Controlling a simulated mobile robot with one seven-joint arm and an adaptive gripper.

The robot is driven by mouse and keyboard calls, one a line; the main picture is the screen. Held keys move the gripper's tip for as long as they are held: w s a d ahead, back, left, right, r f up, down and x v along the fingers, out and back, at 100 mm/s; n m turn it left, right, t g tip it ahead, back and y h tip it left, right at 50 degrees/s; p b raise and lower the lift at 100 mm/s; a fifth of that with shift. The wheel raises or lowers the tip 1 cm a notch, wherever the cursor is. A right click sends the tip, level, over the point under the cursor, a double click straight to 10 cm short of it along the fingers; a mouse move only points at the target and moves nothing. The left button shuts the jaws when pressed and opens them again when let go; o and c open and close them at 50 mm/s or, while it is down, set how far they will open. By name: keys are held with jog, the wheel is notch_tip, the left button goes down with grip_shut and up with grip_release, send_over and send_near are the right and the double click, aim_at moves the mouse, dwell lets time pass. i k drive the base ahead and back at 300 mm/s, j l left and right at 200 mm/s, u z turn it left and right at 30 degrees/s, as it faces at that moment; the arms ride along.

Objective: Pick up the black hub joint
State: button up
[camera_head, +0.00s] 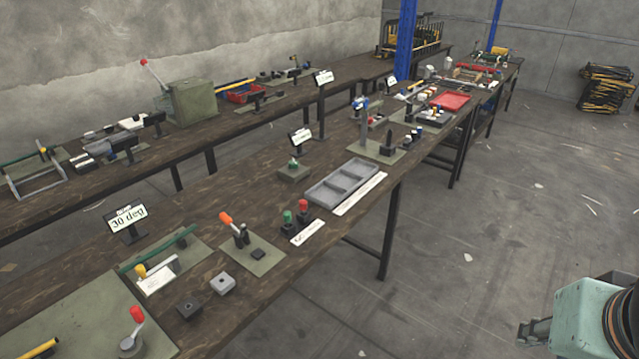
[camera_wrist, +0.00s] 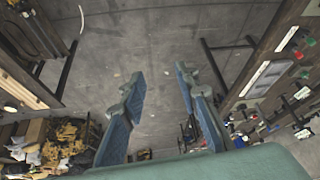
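A small black block with a hole in its top, which looks like the black hub joint (camera_head: 189,307), lies on the near wooden table. A similar light grey block (camera_head: 222,284) sits just behind and to its right, apart from it. My gripper shows at the lower right of the head view (camera_head: 532,331), out over the floor and well away from the table. In the wrist view my gripper (camera_wrist: 160,80) has its two blue fingers spread apart, with only floor between them. I cannot make out the black block in the wrist view.
Near the black block stand a green plate with an orange-handled clamp (camera_head: 240,235), a red-handled clamp (camera_head: 134,330) and a "30 deg" sign (camera_head: 127,219). A grey divided tray (camera_head: 343,183) lies farther along the table (camera_head: 330,237). The floor (camera_head: 450,270) at right is mostly clear.

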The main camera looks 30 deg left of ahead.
aim_at(190, 309)
jog(key=u, duration=2.15)
